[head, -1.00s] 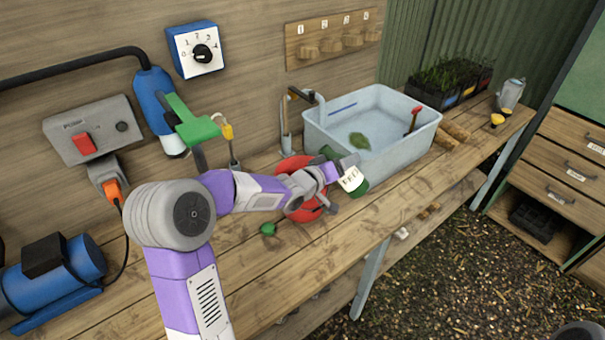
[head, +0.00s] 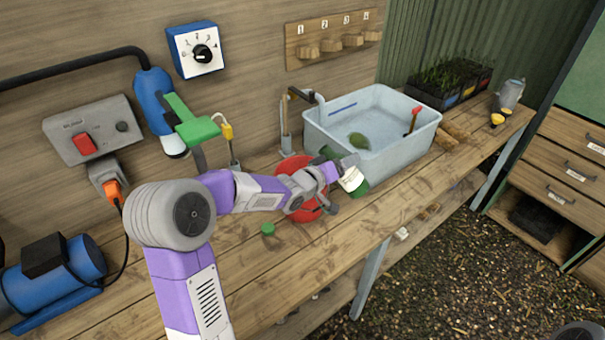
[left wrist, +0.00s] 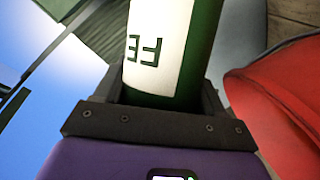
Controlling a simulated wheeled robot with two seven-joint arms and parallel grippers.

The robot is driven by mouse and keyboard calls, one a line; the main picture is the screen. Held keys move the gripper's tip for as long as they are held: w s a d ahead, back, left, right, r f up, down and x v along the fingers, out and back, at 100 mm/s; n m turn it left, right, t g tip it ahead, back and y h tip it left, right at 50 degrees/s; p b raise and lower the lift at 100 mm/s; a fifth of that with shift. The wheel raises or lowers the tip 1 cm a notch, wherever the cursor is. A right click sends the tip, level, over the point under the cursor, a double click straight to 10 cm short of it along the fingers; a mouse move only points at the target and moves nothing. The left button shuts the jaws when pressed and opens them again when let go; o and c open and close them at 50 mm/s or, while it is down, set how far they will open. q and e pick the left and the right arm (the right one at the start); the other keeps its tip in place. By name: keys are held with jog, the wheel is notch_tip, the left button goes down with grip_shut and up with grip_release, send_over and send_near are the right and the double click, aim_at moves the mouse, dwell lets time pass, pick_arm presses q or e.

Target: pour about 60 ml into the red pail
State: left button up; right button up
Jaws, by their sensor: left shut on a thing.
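A green bottle with a white label (head: 352,179) is in my left gripper (head: 340,172), which is shut on it. The bottle is tilted, beside and partly over the red pail (head: 310,206) in the head view. My gripper and forearm hide much of the pail and its inside. In the left wrist view the bottle (left wrist: 160,50) fills the middle between the jaws, and the pail (left wrist: 275,110) is at the right. I cannot see the bottle's mouth or any stream of liquid. My right gripper is not in view.
A small green cap (head: 267,229) lies on the wooden bench (head: 320,245) in front of the pail. A pale blue basin (head: 395,160) stands just behind and right of it. A tap (head: 286,115) is at the wall. The bench's front right is clear.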

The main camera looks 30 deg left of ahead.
pick_arm(q)
jog(key=shift+r, duration=0.15)
jog(key=shift+r+m+y, duration=0.2)
jog(key=shift+m+y, duration=0.1)
jog(key=shift+m, duration=0.2)
jog(key=shift+f+m+g+b, duration=0.1)
jog(key=shift+m+g+b, duration=0.2)
jog(key=shift+b, duration=0.05)
jog(key=d+m+y+b, duration=0.1)
jog(key=m+b, duration=0.1)
jog(key=b, duration=0.4)
jog(key=shift+d+f+g+b, duration=0.1)
jog(key=shift+g+b, duration=0.2)
jog(key=shift+b, duration=0.1)
jog(key=shift+r+m+y, duration=0.3)
jog(key=shift+r, duration=0.15)
jog(key=shift+r, duration=0.1)
jog(key=shift+r+m+y, duration=0.3)
jog(key=shift+m+y, duration=0.1)
jog(key=shift+m, duration=0.1)
